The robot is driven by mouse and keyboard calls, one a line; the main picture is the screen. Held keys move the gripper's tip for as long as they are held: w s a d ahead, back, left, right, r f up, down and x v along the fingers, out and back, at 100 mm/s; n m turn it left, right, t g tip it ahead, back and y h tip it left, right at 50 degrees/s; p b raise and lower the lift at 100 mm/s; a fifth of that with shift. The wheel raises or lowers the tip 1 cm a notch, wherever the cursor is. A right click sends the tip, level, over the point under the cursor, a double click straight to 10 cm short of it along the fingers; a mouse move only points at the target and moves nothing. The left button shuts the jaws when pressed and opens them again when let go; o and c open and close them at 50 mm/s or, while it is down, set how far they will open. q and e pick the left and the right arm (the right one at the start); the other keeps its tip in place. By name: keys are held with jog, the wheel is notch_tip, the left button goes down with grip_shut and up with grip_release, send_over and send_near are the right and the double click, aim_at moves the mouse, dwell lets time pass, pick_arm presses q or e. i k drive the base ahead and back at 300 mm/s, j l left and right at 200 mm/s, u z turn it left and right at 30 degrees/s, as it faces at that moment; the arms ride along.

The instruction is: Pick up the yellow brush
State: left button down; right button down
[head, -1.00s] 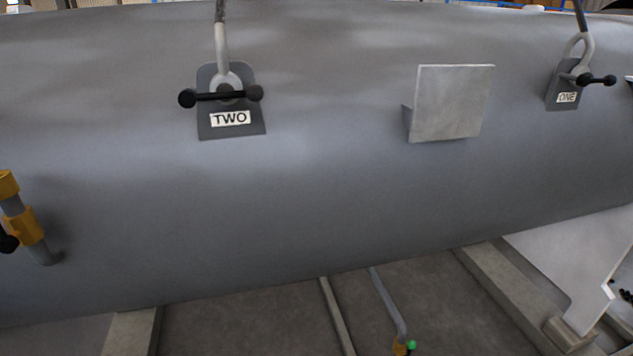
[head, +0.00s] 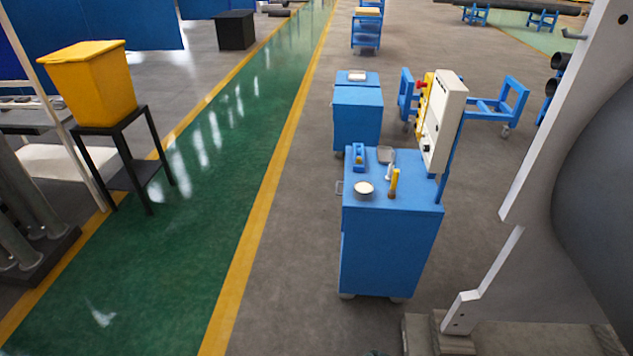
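A small upright yellow object (head: 394,183), which looks like the yellow brush, stands on top of a blue cabinet (head: 390,250) right of the middle of the head view. It is too small to make out bristles. Neither of my grippers is in view.
A round pale-topped tin (head: 364,189), a blue tool (head: 358,156) and a grey tray-like item (head: 386,155) share the cabinet top. A control panel (head: 443,120) stands behind it. The flanged shell (head: 600,190) is at right. A green walkway (head: 190,230) lies clear at left.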

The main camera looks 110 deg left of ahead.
aim_at(392, 194)
jog(key=u, duration=3.05)
jog(key=z, duration=3.4)
jog(key=u, duration=3.3)
jog(key=i+j, duration=0.1)
jog(key=i+u, duration=0.05)
jog(key=i, duration=0.05)
